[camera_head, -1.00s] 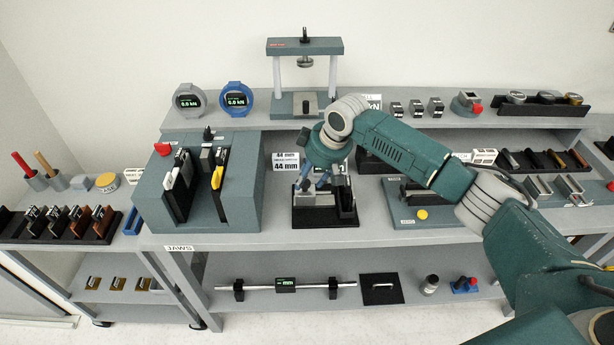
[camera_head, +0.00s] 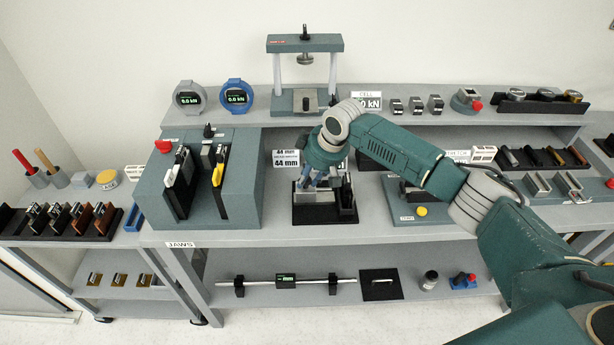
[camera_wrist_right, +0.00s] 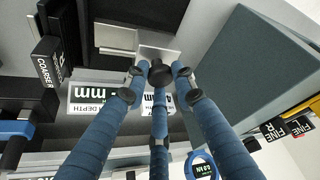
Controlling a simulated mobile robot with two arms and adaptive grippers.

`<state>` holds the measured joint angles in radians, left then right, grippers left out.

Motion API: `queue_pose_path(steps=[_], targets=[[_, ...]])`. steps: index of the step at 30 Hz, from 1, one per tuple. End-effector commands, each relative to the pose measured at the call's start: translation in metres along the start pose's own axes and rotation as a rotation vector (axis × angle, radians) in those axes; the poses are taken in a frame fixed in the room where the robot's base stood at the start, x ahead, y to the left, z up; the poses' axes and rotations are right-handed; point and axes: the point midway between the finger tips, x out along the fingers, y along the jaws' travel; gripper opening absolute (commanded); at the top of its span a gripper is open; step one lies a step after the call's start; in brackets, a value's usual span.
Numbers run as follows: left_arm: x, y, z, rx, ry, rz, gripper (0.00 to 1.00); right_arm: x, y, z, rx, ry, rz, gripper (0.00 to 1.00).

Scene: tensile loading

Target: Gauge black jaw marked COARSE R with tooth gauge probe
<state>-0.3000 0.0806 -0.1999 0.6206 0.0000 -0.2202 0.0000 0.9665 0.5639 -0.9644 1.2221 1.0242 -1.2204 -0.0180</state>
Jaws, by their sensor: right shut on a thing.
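The black jaw marked COARSE R (camera_wrist_right: 47,62) stands at the left in the right wrist view, with its white lettering readable. In the head view a black upright piece (camera_head: 347,205) on the right of the black gauge base (camera_head: 325,220) appears to be this jaw. My right gripper (camera_head: 312,187) is over the base, left of the jaw and apart from it. Its blue fingers (camera_wrist_right: 160,76) are shut on a small pale piece (camera_wrist_right: 158,53), apparently the tooth gauge probe, largely hidden by the fingertips. A silver block (camera_wrist_right: 115,37) lies beside it. My left gripper is not in view.
A white card reading 44 mm (camera_head: 286,158) stands behind the base. A grey-green jaw rack (camera_head: 240,190) stands close on the left. A teal frame press (camera_head: 305,46) is on the upper shelf.

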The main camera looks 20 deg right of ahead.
Motion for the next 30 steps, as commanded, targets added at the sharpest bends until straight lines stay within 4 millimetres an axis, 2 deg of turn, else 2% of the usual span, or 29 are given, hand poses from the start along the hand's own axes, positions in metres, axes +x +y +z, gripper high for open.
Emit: queue_pose_path(steps=[6,14,15,18,26,30], targets=[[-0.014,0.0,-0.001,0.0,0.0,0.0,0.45,-0.011,0.024,0.02,0.004,0.0,0.003,0.0],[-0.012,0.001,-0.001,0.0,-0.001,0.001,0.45,-0.01,0.026,0.021,0.002,0.002,0.004,0.0],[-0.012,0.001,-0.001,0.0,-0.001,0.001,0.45,-0.01,0.026,0.021,0.002,0.002,0.004,0.29],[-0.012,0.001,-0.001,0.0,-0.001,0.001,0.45,-0.01,0.025,0.021,0.001,0.002,0.004,0.45],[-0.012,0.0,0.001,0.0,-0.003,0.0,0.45,-0.01,0.025,0.021,0.001,0.001,0.002,0.45],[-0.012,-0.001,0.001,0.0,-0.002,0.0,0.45,-0.02,0.025,0.021,0.001,0.001,0.003,0.45]])
